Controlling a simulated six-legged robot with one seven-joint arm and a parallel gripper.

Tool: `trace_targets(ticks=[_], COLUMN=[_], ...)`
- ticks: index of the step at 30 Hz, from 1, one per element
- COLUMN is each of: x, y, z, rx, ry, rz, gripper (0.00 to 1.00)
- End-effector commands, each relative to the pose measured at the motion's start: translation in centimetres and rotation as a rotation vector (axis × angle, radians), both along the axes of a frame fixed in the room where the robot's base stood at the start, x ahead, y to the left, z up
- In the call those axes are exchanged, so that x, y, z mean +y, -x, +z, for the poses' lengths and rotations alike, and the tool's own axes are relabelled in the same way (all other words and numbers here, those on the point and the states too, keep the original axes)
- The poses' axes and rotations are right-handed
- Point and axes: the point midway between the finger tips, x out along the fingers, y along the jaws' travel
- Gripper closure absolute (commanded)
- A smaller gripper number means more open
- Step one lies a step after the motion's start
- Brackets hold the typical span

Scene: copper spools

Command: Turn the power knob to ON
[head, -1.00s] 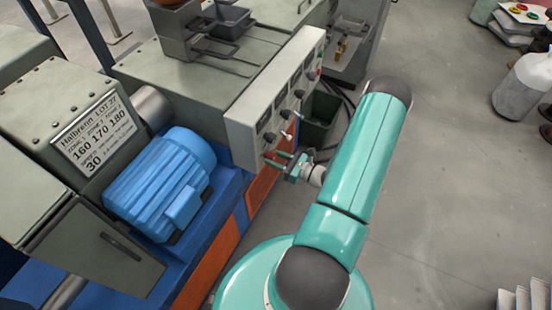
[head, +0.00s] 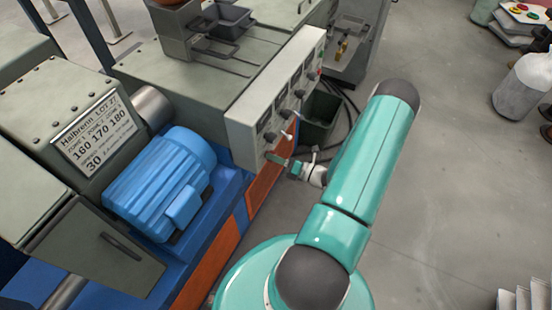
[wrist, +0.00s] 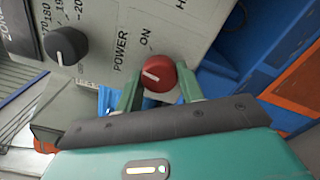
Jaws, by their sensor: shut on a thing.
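The red power knob (wrist: 157,73) sits on the grey control panel (wrist: 100,22) in the wrist view, beside the printed words POWER and ON. A white pointer line crosses its face, toward the left of the picture. My gripper (wrist: 158,84) is shut on the knob, with one green finger on each side of it. In the head view my gripper (head: 277,158) reaches the lower near end of the panel (head: 240,135). The red knob cannot be made out there.
A black dial (wrist: 65,45) with a printed scale is left of the red knob in the wrist view. In the head view, a blue motor (head: 160,185) stands left of the panel and a dark bin (head: 320,115) beyond my gripper. Open floor (head: 450,190) lies to the right.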

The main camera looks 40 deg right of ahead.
Motion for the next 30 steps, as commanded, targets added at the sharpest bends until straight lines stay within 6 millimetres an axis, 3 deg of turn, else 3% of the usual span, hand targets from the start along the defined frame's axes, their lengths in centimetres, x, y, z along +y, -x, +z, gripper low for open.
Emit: trace_targets(ticks=[15, 30], x=[0.04, 0.06], y=[0.23, 0.26], z=[-0.03, 0.0], rx=[0.151, 0.202], ry=[-0.413, -0.557], rz=[-0.001, -0.001], gripper=[0.85, 0.85])
